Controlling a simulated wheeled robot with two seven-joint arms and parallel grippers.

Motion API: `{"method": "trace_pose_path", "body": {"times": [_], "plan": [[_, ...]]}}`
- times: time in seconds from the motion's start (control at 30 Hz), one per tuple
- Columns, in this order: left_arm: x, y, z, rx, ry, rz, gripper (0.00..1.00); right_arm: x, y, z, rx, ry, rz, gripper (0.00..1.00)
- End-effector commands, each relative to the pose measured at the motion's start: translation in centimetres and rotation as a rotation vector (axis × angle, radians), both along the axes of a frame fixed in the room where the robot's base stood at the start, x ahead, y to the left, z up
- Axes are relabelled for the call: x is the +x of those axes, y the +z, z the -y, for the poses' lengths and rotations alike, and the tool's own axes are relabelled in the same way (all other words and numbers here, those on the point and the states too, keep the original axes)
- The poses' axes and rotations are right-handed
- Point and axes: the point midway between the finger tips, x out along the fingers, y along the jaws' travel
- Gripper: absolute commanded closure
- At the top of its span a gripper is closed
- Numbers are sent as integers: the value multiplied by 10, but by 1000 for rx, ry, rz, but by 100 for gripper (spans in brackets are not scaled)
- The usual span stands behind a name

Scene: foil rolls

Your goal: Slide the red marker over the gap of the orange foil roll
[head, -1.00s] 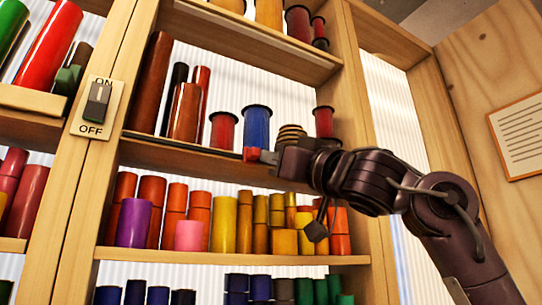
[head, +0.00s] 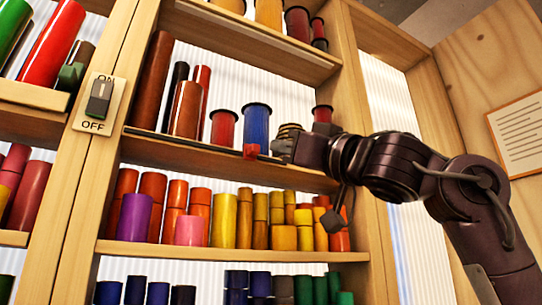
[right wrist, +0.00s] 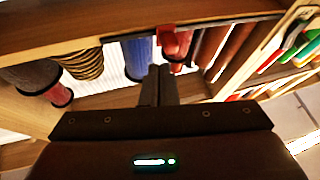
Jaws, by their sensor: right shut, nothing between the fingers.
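The red marker (head: 250,151) sits on a dark rail (head: 190,140) along the front edge of the middle shelf, in front of the space between a red spool (head: 223,128) and a blue spool (head: 257,124). In the right wrist view the marker (right wrist: 167,36) is just beyond my fingertips. My right gripper (head: 276,157) is shut and empty, close to the right of the marker; contact cannot be told. It also shows in the right wrist view (right wrist: 160,72). A brownish-orange roll (head: 186,110) stands left of the red spool; which roll is meant is unclear. My left gripper is not in view.
A shelf of orange, yellow, purple and pink rolls (head: 133,218) lies below. A switch plate (head: 98,103) is on the left post. Another spool (head: 323,114) stands behind my right arm. A notice (head: 520,132) hangs on the right wall.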

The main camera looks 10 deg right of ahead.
Motion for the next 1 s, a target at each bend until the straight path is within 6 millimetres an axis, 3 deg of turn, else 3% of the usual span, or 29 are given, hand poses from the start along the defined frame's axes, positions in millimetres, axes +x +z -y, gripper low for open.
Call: {"method": "trace_pose_path", "body": {"times": [0.57,1.0], "plan": [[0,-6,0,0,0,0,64,-11,-1,5,0,-1,0,100],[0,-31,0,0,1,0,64,-34,-17,23,-1,-1,2,100]]}}
